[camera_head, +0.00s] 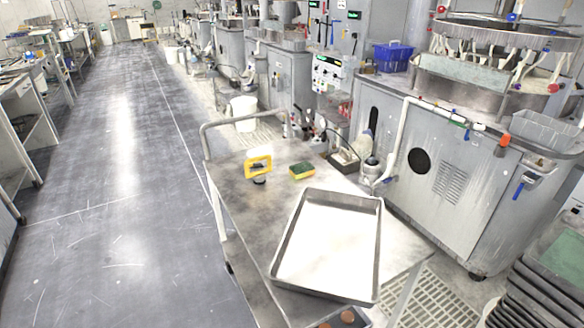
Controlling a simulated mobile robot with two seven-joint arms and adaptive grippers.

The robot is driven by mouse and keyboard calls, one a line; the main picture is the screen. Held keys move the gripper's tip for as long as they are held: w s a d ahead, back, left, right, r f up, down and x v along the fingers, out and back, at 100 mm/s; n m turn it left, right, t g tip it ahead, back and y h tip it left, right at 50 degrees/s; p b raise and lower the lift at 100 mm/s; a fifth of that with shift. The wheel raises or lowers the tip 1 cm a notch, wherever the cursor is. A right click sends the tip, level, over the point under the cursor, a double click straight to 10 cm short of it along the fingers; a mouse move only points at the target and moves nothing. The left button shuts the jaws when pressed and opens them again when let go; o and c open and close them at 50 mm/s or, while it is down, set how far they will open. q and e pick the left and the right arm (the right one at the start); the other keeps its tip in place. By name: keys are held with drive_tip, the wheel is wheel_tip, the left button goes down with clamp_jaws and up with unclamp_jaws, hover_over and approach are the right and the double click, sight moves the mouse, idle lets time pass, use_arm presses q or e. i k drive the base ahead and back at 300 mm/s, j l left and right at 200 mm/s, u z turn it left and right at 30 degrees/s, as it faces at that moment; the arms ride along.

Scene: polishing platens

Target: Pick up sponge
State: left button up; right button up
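A small sponge (302,171), yellow with a green side, lies on the metal top of a cart (232,190). It sits behind a shallow metal tray (330,247) and to the right of a yellow-framed object with a dark round base (259,166). Sponge and tray look close together but apart. Neither of my grippers shows in the head view.
The cart's bent handle (245,121) rises at its far end. A box with a bottle (346,160) stands by the cart's far right side. Grey polishing machines (440,165) line the right. Open floor (120,200) lies to the left.

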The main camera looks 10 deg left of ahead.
sight(305, 169)
drive_tip(key=i+j, duration=0.1)
drive_tip(key=j, duration=0.25)
drive_tip(key=i+j, duration=0.15)
drive_tip(key=j, duration=0.2)
drive_tip(key=i+j, duration=0.1)
drive_tip(key=j, duration=0.25)
drive_tip(key=i+j, duration=0.1)
drive_tip(key=j, duration=0.25)
drive_tip(key=i+j, duration=0.1)
drive_tip(key=j, duration=0.25)
drive_tip(key=i+j, duration=0.15)
drive_tip(key=j, duration=0.2)
drive_tip(key=i+j+z, duration=0.15)
drive_tip(key=j, duration=0.35)
drive_tip(key=i+j+z, duration=0.15)
drive_tip(key=j, duration=0.35)
drive_tip(key=k, duration=0.05)
